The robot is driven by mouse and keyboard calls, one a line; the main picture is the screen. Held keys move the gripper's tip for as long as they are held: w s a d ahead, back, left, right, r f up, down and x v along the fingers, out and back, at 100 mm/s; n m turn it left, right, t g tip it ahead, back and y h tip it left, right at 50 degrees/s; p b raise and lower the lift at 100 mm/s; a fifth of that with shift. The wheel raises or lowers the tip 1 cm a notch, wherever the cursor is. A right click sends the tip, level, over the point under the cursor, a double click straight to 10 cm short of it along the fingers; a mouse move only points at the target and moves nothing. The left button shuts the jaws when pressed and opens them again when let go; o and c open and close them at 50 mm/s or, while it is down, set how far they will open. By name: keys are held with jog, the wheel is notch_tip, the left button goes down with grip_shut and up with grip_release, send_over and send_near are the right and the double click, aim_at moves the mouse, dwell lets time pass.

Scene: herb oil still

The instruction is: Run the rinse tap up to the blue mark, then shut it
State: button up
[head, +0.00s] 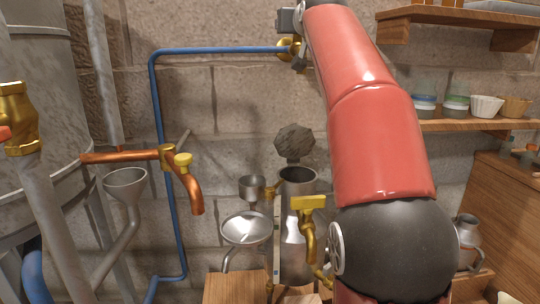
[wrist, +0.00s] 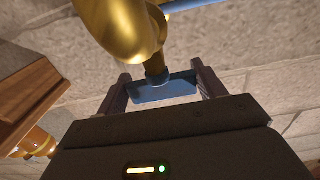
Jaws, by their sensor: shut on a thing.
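The rinse tap (head: 287,47) is a brass fitting at the right end of the blue pipe, high on the stone wall. In the wrist view its brass body (wrist: 122,28) fills the top. A flat blue handle (wrist: 160,90) hangs below it. My gripper (wrist: 164,87) has one finger on each side of this handle and is shut on it. In the head view my red arm reaches up in front of the tap and hides part of it. No running water shows. I cannot make out the blue mark.
Below stand a metal cylinder (head: 293,240), a wide funnel (head: 247,229) and a brass tap with a yellow handle (head: 308,203). A copper spout (head: 186,190) is at the left. Shelves with jars (head: 424,105) and bowls (head: 486,106) are at the right.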

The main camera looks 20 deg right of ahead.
jog(key=shift+a+f, duration=0.1)
jog(key=o, duration=1.1)
jog(key=shift+c, duration=0.2)
jog(key=s+a+b, duration=0.2)
jog(key=s+b, duration=0.1)
jog(key=s, duration=0.4)
jog(key=s+a+f+g+y, duration=0.1)
jog(key=s+a+f+g, duration=0.2)
jog(key=s+f, duration=0.6)
jog(key=s+a+f+n+g+y, duration=0.1)
jog(key=s+a+f+g, duration=0.3)
jog(key=s+f, duration=0.6)
jog(key=s+a+f+n+g+y, duration=0.1)
jog(key=s+f, duration=0.9)
jog(key=f, duration=2)
jog(key=a+g, duration=0.2)
jog(key=g, duration=0.2)
jog(key=shift+a+p, duration=0.3)
jog(key=shift+a, duration=0.05)
jog(key=shift+c, duration=0.4)
